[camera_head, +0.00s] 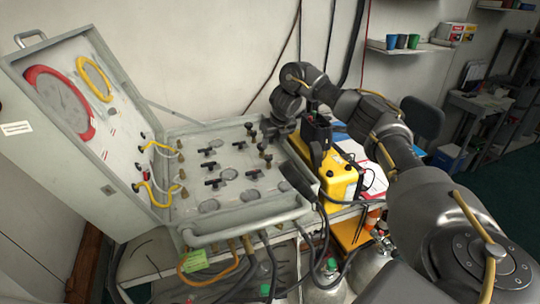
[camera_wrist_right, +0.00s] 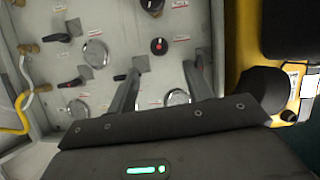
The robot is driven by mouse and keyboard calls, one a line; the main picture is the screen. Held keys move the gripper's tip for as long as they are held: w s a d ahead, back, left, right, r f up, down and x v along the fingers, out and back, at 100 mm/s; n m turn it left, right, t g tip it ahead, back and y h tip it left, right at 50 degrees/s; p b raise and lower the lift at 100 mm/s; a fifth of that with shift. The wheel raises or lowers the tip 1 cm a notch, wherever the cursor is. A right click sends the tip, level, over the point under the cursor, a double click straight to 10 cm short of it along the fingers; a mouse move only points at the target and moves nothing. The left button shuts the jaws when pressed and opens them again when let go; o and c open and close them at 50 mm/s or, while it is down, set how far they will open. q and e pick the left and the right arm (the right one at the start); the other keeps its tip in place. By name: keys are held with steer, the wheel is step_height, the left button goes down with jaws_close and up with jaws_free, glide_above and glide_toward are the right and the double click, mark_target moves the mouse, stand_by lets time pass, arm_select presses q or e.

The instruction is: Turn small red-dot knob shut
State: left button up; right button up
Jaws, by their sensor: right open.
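The small round black knob with a red dot (camera_wrist_right: 158,46) is on the grey panel face in the right wrist view. My right gripper (camera_wrist_right: 160,68) is open, with its two fingers pointing toward the panel on either side of the knob's line. The knob shows just past the fingertips, in the gap between them, and I see no contact. In the head view my right gripper (camera_head: 275,130) hangs over the panel's upper right part. I cannot pick out the red-dot knob there. My left gripper is not in view.
The open panel case (camera_head: 200,235) carries several black T-handles (camera_head: 213,183), round gauges (camera_wrist_right: 95,53) and brass fittings. Its raised lid (camera_head: 40,130) stands at left with yellow and white hoses. A yellow box (camera_head: 338,180) sits close at right, and gas cylinders (camera_head: 325,290) stand below.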

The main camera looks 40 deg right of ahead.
glide_above(268, 156)
steer(key=s, duration=0.2)
steer(key=f, duration=0.4)
steer(key=shift+w+a, duration=0.1)
steer(key=shift+a, duration=0.2)
steer(key=x, duration=0.2)
steer(key=shift+w+d+f, duration=0.1)
steer(key=shift+d+f, duration=0.1)
steer(key=shift+f, duration=0.15)
steer(key=shift+f+p, duration=0.25)
steer(key=shift+p, duration=0.15)
steer(key=shift+f, duration=0.25)
steer(key=shift+w+f, duration=0.3)
steer(key=shift+f, duration=0.05)
steer(key=shift+s+r, duration=0.1)
steer(key=c, duration=0.9)
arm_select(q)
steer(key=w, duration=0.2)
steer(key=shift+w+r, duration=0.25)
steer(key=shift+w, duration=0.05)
arm_select(e)
steer(key=shift+c, duration=0.2)
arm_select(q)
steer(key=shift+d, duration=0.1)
